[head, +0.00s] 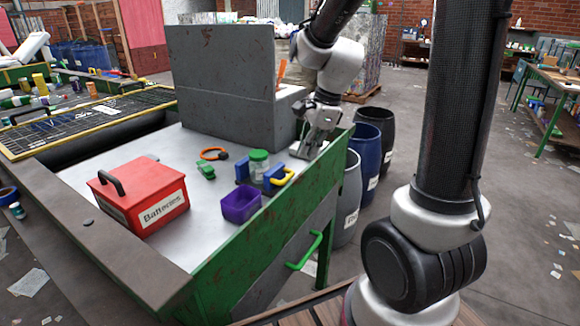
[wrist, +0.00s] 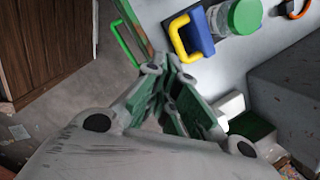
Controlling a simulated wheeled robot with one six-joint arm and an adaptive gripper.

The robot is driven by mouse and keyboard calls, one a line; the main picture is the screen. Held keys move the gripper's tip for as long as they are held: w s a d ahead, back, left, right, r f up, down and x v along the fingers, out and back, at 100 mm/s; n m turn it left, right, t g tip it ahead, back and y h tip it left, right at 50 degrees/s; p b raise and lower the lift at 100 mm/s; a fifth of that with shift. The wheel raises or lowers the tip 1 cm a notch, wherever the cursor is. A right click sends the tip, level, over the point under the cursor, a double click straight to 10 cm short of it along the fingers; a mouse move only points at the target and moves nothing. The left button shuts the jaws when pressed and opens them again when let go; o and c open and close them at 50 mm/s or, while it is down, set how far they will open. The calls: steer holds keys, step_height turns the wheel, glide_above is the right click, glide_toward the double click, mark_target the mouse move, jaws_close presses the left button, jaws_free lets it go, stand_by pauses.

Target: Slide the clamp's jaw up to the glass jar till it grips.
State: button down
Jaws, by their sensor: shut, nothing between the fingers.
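The glass jar (head: 258,172) has a green lid and stands upright on the metal table, between two blue blocks of the clamp. The fixed-looking blue block (head: 242,171) is on its left. The blue jaw (head: 270,181) with a yellow handle (head: 285,177) is on its right, close to the jar; I cannot tell whether they touch. The wrist view shows the jar (wrist: 218,20), the blue jaw (wrist: 199,36) and the yellow handle (wrist: 177,38) at the top. My gripper (head: 308,152) is shut and empty, right of the handle and apart from it. It also shows in the wrist view (wrist: 168,68).
A purple bin (head: 241,205), a red battery box (head: 140,195), a green clip-like thing (head: 206,171) and an orange ring (head: 213,153) lie around the clamp. A grey metal box (head: 225,90) stands behind. The table's green edge (head: 270,225) is in front, with barrels (head: 366,145) beyond it.

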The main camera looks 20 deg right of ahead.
mark_target(280, 170)
steer(key=w+a+f+m, duration=0.1)
steer(key=w+f+m, duration=0.1)
steer(key=m, duration=0.1)
steer(key=w+f+m+t, duration=0.1)
steer(key=w+f+m, duration=0.1)
steer(key=f+m, duration=0.1)
steer(key=w+a+f+m, duration=0.1)
steer(key=w+f+m, duration=0.1)
steer(key=f+m, duration=0.1)
steer(key=shift+a, duration=0.3)
stand_by(0.3)
steer(key=shift+w+a, duration=0.8)
steer(key=shift+w, duration=0.3)
steer(key=shift+r, duration=0.1)
